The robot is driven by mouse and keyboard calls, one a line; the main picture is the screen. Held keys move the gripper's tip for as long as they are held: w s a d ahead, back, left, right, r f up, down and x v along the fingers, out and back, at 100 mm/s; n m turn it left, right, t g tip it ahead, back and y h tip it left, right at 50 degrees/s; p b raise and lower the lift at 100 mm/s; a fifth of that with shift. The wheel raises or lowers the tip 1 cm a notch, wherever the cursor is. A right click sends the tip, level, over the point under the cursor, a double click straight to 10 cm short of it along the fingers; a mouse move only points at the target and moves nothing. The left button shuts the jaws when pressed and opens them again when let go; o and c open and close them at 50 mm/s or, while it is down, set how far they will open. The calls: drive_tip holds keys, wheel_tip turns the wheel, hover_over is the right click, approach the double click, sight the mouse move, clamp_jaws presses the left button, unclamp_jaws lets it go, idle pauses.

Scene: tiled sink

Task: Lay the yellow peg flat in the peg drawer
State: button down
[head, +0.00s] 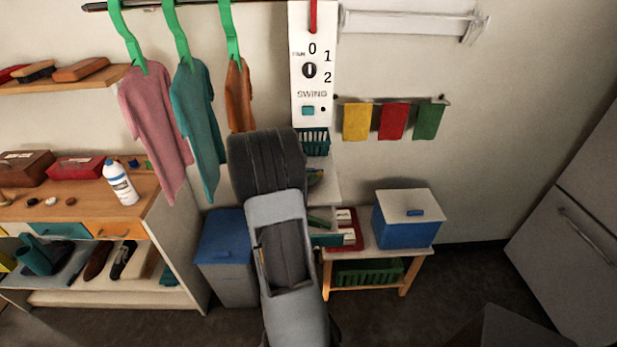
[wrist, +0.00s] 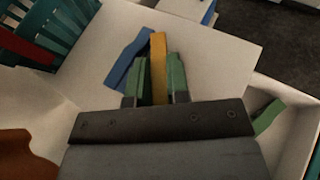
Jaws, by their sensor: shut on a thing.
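In the wrist view the yellow peg (wrist: 158,50) stands out between the two fingers of my gripper (wrist: 158,78), which is shut on it. A white-walled open compartment (wrist: 298,118), seemingly the peg drawer, shows at the right edge with a green peg (wrist: 267,117) in it. A blue peg (wrist: 128,62) shows beside the left finger over a white surface. In the head view my arm hides most of the gripper.
A teal basket (head: 314,142) hangs above the white shelf; it also shows in the wrist view (wrist: 62,32). Red cards or trays (head: 345,218) and a blue box with a pale lid (head: 405,234) stand on the bench. An orange shirt (head: 239,100) hangs near my arm.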

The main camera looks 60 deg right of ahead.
drive_tip(key=shift+f, duration=0.25)
drive_tip(key=shift+f, duration=0.1)
drive_tip(key=shift+f, duration=0.15)
drive_tip(key=c, duration=1.1)
unclamp_jaws()
